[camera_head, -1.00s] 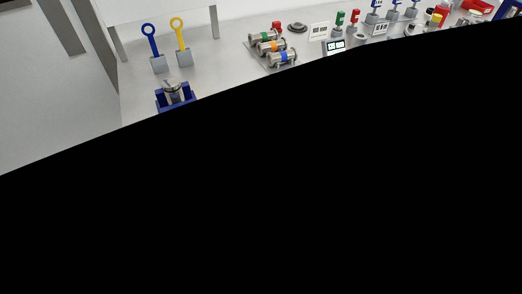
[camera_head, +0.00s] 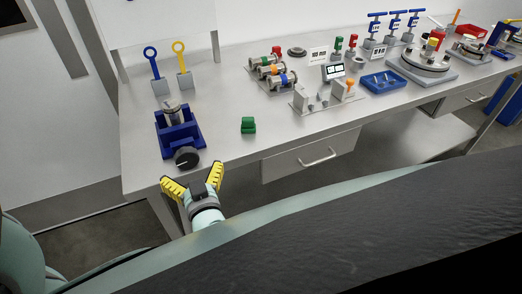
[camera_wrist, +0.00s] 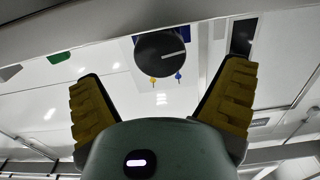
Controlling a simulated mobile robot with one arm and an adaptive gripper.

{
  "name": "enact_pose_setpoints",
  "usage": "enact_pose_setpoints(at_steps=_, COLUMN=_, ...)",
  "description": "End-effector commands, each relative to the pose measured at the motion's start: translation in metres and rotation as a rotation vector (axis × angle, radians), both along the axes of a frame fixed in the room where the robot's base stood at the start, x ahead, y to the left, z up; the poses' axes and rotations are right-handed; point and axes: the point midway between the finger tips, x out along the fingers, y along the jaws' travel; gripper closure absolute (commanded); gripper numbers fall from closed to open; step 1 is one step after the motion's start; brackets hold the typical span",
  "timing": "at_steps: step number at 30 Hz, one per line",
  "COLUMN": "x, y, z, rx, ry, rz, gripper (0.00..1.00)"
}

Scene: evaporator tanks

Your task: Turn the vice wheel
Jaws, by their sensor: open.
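The blue vice (camera_head: 180,136) stands near the left end of the metal bench, with a metal cylinder (camera_head: 173,113) between its jaws. Its dark round wheel (camera_head: 187,157) faces the bench's front edge. In the wrist view the wheel (camera_wrist: 161,54) shows at the top centre, with a pale line on its face. My gripper (camera_head: 193,176) has yellow ribbed fingers spread wide. It is open and empty, just in front of the bench edge and below the wheel, apart from it. In the wrist view the fingers (camera_wrist: 163,95) stand either side of the wheel's line.
A green block (camera_head: 248,125) lies right of the vice. Blue (camera_head: 151,59) and yellow (camera_head: 181,58) ring-topped tools stand behind it. Coloured cylinders, a control box and a blue tray (camera_head: 382,82) are further right. A drawer (camera_head: 312,155) is under the bench edge.

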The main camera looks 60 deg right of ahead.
Motion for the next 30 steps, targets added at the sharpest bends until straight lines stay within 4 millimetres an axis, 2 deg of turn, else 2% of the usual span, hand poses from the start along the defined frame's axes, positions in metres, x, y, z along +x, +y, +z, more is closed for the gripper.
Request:
enact_pose_setpoints(at_steps=4, x=0.022, y=-0.014, z=0.003, rx=-0.003, ry=-0.004, rz=0.001, gripper=0.05)
enact_pose_setpoints(at_steps=9, x=0.036, y=-0.023, z=0.001, rx=-0.001, ry=-0.002, rz=-0.002, gripper=0.05)
enact_pose_setpoints(at_steps=22, x=0.042, y=-0.027, z=0.000, rx=-0.001, ry=0.000, rz=-0.002, gripper=0.05)
enact_pose_setpoints(at_steps=23, x=0.042, y=-0.027, z=0.000, rx=-0.001, ry=0.000, rz=-0.002, gripper=0.06)
enact_pose_setpoints(at_steps=30, x=0.042, y=-0.027, z=0.000, rx=-0.001, ry=0.000, rz=-0.002, gripper=0.31)
